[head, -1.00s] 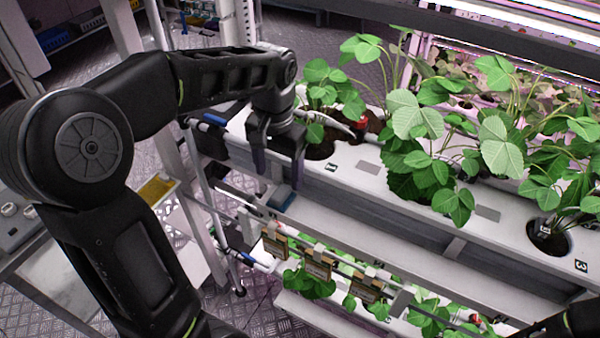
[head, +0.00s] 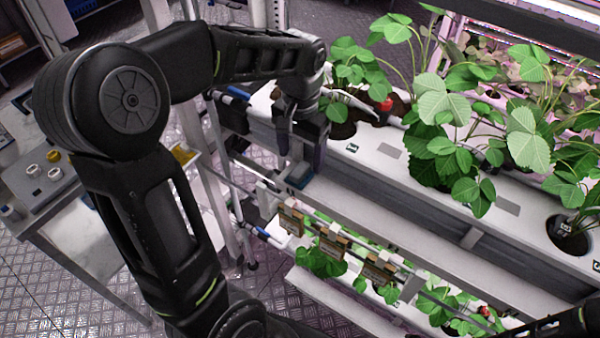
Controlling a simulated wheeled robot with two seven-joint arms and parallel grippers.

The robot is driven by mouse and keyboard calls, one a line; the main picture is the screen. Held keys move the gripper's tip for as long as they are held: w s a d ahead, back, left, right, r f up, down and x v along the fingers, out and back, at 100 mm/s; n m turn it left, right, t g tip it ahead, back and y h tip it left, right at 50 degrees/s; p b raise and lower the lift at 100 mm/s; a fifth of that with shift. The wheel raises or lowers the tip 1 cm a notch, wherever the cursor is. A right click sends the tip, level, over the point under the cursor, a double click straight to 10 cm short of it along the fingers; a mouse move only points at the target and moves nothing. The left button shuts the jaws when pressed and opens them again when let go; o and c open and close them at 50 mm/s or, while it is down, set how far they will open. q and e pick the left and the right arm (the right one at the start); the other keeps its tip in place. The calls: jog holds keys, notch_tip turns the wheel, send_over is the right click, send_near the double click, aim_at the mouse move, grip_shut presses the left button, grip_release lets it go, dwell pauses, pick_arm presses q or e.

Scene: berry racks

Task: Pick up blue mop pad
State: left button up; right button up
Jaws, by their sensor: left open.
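A small blue pad (head: 300,176), likely the mop pad, sits at the left end of the grey ledge on the front of the white rack. My left gripper (head: 299,158) points down just above it, with its two dark fingers apart and empty. The fingers partly cover the pad, and I cannot tell whether they touch it. Part of my right arm shows at the bottom right corner; its gripper is not in view.
The white planter trough (head: 375,165) with leafy strawberry plants (head: 450,110) runs behind the gripper. Several brown clips (head: 334,243) hang on a rail below the ledge. A grey bench with jars (head: 38,182) stands at left over metal floor.

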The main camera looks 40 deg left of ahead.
aim_at(300, 169)
pick_arm(q)
jog(key=shift+f, duration=0.5)
notch_tip(300, 169, down, 4)
jog(key=shift+a+f+p, duration=0.1)
jog(key=shift+f+p, duration=0.05)
jog(key=shift+p, duration=0.5)
grip_shut()
dwell(0.3)
jog(key=shift+r, duration=0.2)
